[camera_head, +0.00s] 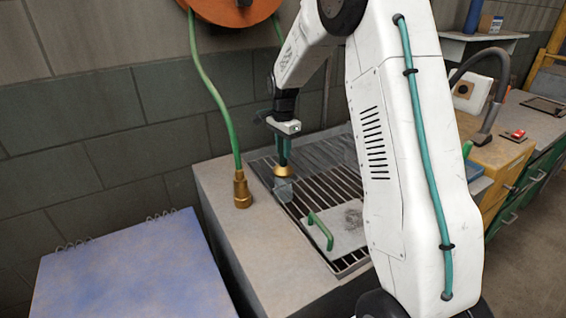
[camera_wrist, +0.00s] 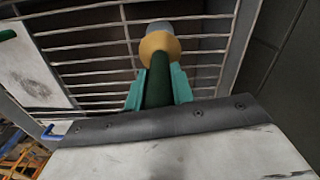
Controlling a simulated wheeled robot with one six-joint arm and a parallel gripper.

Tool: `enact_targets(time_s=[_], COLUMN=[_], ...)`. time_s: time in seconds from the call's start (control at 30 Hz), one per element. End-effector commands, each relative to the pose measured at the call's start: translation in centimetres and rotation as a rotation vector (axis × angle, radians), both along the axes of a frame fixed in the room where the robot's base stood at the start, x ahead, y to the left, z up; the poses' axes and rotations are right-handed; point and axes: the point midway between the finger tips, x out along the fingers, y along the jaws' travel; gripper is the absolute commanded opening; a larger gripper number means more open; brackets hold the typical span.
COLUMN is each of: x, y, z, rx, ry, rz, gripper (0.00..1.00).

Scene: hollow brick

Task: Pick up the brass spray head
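The brass spray head (camera_head: 242,191) stands upright on the light counter ledge (camera_head: 214,181), at the lower end of a green hose (camera_head: 207,85). It does not show in the wrist view. My gripper (camera_head: 284,153) is to its right, above the metal grate (camera_head: 330,160). In the wrist view my gripper's teal fingers (camera_wrist: 160,88) are shut on the dark green handle of a tool (camera_wrist: 158,88). The tool has a brass-coloured collar and a greyish tip, and points down over the grate in the head view (camera_head: 283,171).
An orange hose reel (camera_head: 235,10) hangs on the block wall above. A pale plate with a green handle (camera_head: 350,226) lies on the grate. A blue-topped, ring-bound item (camera_head: 130,270) is at the lower left. A wooden bench (camera_head: 497,160) stands at the right.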

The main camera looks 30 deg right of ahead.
Motion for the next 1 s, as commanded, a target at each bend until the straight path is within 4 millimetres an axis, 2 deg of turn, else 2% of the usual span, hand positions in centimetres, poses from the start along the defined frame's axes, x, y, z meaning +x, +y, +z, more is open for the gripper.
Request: enact_targets(time_s=[0.37, 0.67, 0.87, 1.0], x=[0.0, 0.1, -4.2, -8.1], y=[0.0, 0.0, 0.4, 0.7], z=[0.4, 3.6, 4.1, 4.5], rx=[-0.001, -0.001, 0.0, -0.001], ry=[-0.002, -0.004, -0.001, -0.001], rz=[0.0, 0.0, -0.001, -0.002], gripper=[0.01, 0.01, 0.01, 0.01])
